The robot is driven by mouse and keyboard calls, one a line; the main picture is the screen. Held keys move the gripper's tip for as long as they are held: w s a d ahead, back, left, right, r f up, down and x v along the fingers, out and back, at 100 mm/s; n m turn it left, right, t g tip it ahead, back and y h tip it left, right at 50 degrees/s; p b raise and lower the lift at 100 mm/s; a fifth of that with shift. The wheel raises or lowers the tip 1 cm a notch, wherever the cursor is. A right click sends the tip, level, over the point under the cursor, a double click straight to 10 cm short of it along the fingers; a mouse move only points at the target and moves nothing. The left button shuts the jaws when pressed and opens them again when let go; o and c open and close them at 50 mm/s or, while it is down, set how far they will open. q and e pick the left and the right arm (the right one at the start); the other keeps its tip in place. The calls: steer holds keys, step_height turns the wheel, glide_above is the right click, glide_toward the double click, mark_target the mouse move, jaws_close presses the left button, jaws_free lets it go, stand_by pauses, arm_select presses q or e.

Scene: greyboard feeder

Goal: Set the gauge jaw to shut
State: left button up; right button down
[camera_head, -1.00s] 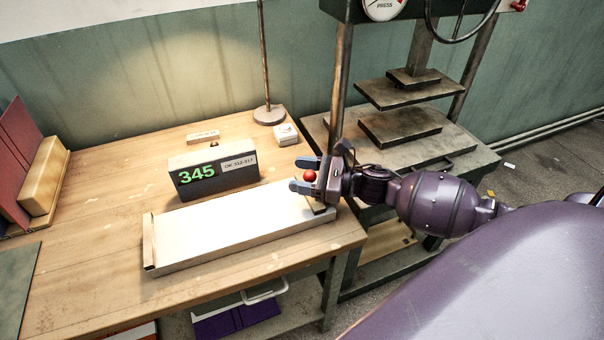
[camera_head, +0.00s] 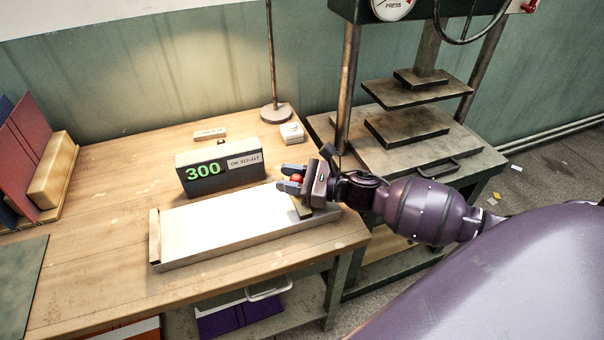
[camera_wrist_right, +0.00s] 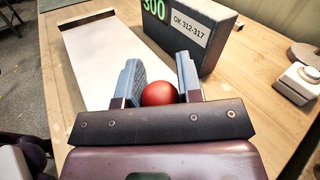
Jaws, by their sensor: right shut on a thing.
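The gauge is a long pale plate (camera_head: 215,225) lying on the bench, with an upright end stop (camera_head: 155,237) at its left end. Its sliding jaw (camera_head: 301,207) is a bar across the plate near the right end, partly hidden by my gripper. My right gripper (camera_head: 289,178) is shut on the jaw's red knob (camera_head: 297,178). In the right wrist view the red knob (camera_wrist_right: 160,93) sits between the two blue-grey fingers. The display box (camera_head: 220,168) behind the plate reads 300 in green, and its label reads OK 312-317. My left gripper is not in view.
A small white box (camera_head: 291,133) and a lamp-like stand (camera_head: 276,114) are behind the gauge. A press (camera_head: 405,128) stands to the right. Upright folders in a wooden holder (camera_head: 53,172) and a dark mat (camera_head: 20,280) are at the left. The bench front is clear.

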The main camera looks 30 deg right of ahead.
steer(key=shift+a, duration=0.15)
steer(key=c, duration=0.8)
jaws_free()
steer(key=shift+a, duration=0.1)
steer(key=v, duration=1.1)
steer(key=shift+w, duration=0.1)
